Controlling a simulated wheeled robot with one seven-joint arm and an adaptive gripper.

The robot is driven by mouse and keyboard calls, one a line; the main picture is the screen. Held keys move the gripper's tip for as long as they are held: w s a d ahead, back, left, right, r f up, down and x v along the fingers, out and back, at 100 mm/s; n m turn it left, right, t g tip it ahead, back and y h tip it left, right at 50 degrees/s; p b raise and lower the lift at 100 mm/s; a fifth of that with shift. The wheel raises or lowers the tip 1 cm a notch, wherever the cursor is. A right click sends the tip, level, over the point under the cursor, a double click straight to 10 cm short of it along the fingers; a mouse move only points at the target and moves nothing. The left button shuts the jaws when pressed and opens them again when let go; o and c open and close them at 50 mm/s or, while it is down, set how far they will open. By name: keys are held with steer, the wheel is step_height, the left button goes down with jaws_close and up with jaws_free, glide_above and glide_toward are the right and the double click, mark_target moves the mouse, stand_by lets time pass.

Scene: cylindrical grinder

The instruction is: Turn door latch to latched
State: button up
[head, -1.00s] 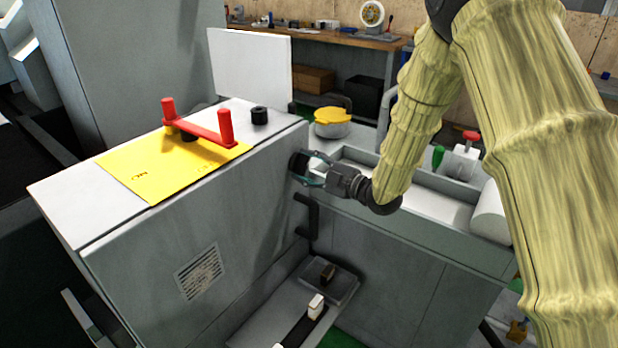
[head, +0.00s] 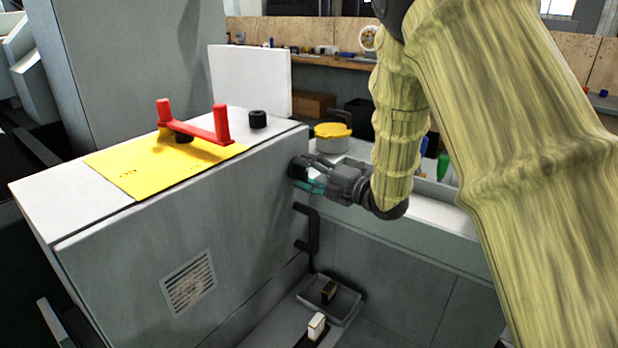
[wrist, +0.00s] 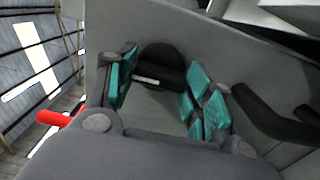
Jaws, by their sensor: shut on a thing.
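The door latch is a black round knob (head: 297,167) on the upper right of the grey door panel (head: 235,225), near its edge. In the wrist view the latch (wrist: 160,68) shows a raised bar with a short white mark on it. My gripper (head: 311,175) reaches it from the right. The fingers partly hide the latch in the head view.
A black handle (head: 313,228) sits on the panel just below the latch. A red handle (head: 195,125) and a black knob (head: 258,119) stand on top, by a yellow plate (head: 150,170). A yellow-lidded container (head: 331,138) is behind my gripper.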

steer(key=shift+s+a+f, duration=0.1)
steer(key=shift+f, duration=0.05)
steer(key=o, duration=1)
steer(key=shift+o, duration=0.2)
steer(key=shift+s+d, duration=0.1)
steer(key=shift+d, duration=0.2)
steer(key=v, duration=1.1)
steer(key=shift+s+d, duration=0.15)
steer(key=shift+d, duration=0.1)
